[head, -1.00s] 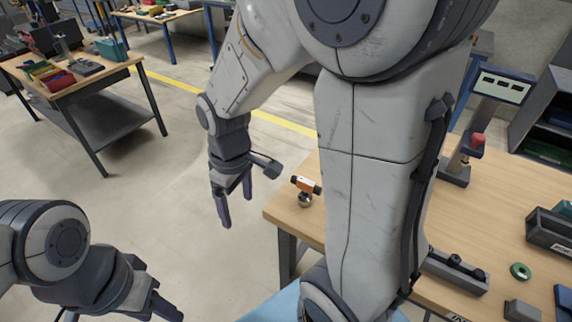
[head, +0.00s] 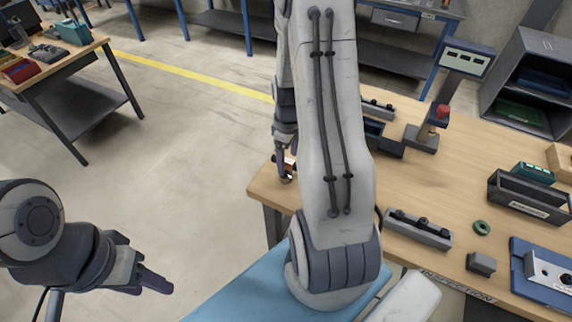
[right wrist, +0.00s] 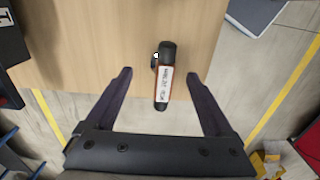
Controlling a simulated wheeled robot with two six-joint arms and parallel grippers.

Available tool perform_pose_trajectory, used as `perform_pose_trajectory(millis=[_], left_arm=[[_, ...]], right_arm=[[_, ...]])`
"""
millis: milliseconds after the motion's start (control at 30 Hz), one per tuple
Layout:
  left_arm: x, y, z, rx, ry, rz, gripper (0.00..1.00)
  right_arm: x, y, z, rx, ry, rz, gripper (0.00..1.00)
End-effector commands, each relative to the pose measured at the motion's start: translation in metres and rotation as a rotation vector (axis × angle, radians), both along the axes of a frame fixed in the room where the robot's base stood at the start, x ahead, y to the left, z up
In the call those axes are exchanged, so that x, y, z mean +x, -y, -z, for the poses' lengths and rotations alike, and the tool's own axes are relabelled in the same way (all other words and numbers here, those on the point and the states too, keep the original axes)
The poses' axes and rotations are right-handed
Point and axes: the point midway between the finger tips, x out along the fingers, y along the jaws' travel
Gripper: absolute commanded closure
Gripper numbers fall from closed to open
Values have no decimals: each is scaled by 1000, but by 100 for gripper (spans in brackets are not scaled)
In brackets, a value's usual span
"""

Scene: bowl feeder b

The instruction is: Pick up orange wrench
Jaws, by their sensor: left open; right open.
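An orange tool with a dark end, which I take for the orange wrench (head: 290,161), is at the near left corner of the wooden table in the head view. My right gripper (head: 282,168) hides part of it. In the right wrist view the wrench (right wrist: 163,87) has black ends and a white label with orange edges. It lies between the two spread fingers of my right gripper (right wrist: 158,74), which is open and holds nothing. I cannot tell how far the fingertips are above the table. My left gripper (head: 155,285) is open and empty over the floor.
The wooden table (head: 455,185) carries a grey block with black knobs (head: 418,229), a green ring (head: 482,227), a dark bin (head: 530,198) and a stand with a red knob (head: 432,125). My right arm covers the table's left part. A second workbench (head: 60,62) stands far left.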

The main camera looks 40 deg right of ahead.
Motion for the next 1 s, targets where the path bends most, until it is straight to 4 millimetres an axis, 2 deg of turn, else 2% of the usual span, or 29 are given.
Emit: perform_pose_trajectory(millis=[200, 333, 633, 667, 800, 867, 900, 1000], left_arm=[[0, 0, -14, 0, 0, -1, 50], [0, 0, -16, 0, 0, -1, 50], [0, 0, -15, 0, 0, -1, 50], [0, 0, -15, 0, 0, -1, 50], [0, 0, -15, 0, 0, -1, 50], [0, 0, -15, 0, 0, -1, 50], [0, 0, -15, 0, 0, -1, 50], [0, 0, -15, 0, 0, -1, 50]], right_arm=[[0, -8, 27, 4, -7, -2, 13], [1, -7, 42, 3, -4, 0, 13], [2, -6, 48, 0, 0, 0, 13], [2, -6, 48, 1, 0, 0, 17], [1, -6, 48, 1, 0, 0, 70], [1, -6, 48, 1, 0, 0, 93], [1, -6, 48, 1, 0, 0, 100], [2, -6, 47, 0, 0, 0, 100]])
